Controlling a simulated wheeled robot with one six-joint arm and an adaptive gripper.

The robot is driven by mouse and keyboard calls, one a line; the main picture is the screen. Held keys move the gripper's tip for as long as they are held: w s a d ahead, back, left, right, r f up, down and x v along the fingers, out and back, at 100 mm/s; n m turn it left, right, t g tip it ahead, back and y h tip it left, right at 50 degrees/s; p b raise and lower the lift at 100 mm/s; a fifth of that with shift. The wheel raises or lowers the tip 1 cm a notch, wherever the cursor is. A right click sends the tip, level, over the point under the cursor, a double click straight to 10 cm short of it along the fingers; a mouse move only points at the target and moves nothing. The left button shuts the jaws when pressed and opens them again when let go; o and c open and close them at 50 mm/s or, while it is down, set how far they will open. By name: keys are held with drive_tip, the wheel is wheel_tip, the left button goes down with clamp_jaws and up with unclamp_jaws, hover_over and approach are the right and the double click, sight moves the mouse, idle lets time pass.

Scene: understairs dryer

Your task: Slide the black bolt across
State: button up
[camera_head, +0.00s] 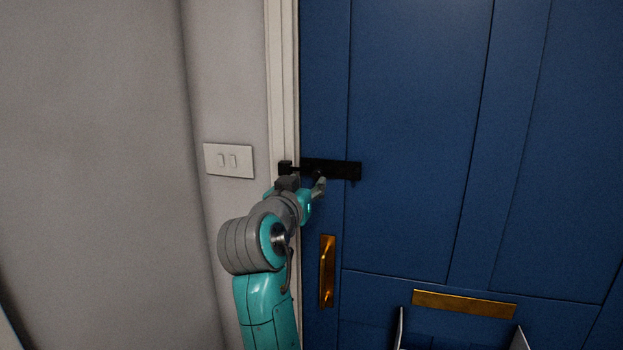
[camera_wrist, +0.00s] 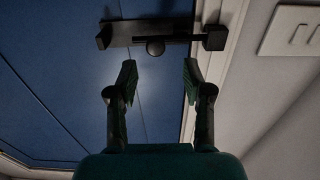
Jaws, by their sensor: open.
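The black bolt (camera_head: 332,168) is mounted across the left edge of the blue door (camera_head: 420,120), with a black keeper (camera_head: 285,168) on the white frame beside it. In the wrist view the bolt (camera_wrist: 140,31) lies across the top, with its round knob (camera_wrist: 155,47) near the middle and its rod reaching toward the keeper (camera_wrist: 214,38). My gripper (camera_wrist: 158,75) is open. Its two fingers point at the bolt, one on each side of the knob but short of it, with a gap between. In the head view my arm hides part of the gripper (camera_head: 318,183).
A brass pull handle (camera_head: 327,270) is on the door below the bolt, and a brass letter plate (camera_head: 463,303) is lower right. A white double switch (camera_head: 228,160) is on the wall left of the white door frame (camera_head: 283,80). The door face right of the bolt is clear.

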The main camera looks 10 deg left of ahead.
drive_tip(key=s, duration=0.6)
drive_tip(key=shift+a, duration=0.1)
drive_tip(key=s+d+f+n+y, duration=0.15)
drive_tip(key=d+f, duration=0.35)
drive_tip(key=f, duration=0.8)
drive_tip(key=d+f+n, duration=0.2)
drive_tip(key=d+f, duration=0.3)
drive_tip(key=f, duration=0.7)
drive_tip(key=s+d+f+n+g+y, duration=0.1)
drive_tip(key=s+d+f, duration=0.5)
drive_tip(key=s+f, duration=0.15)
drive_tip(key=s+d+f+g, duration=0.1)
drive_tip(key=s+d+f, duration=0.5)
drive_tip(key=f, duration=0.3)
drive_tip(key=s+d+f+m, duration=0.15)
drive_tip(key=s+d, duration=0.25)
drive_tip(key=s, duration=0.5)
drive_tip(key=s+d+f+g, duration=0.1)
drive_tip(key=s+d+f, duration=0.15)
drive_tip(key=s, duration=0.55)
drive_tip(key=s+d+f+m, duration=0.1)
drive_tip(key=s+d, duration=0.4)
drive_tip(key=s, duration=0.4)
drive_tip(key=s+d+r+m+h, duration=0.1)
drive_tip(key=s+r+h, duration=0.1)
drive_tip(key=s+r, duration=0.3)
drive_tip(key=s, duration=0.4)
drive_tip(key=shift+s+d+m, duration=0.25)
drive_tip(key=shift+d+m, duration=0.05)
drive_tip(key=shift+d, duration=0.1)
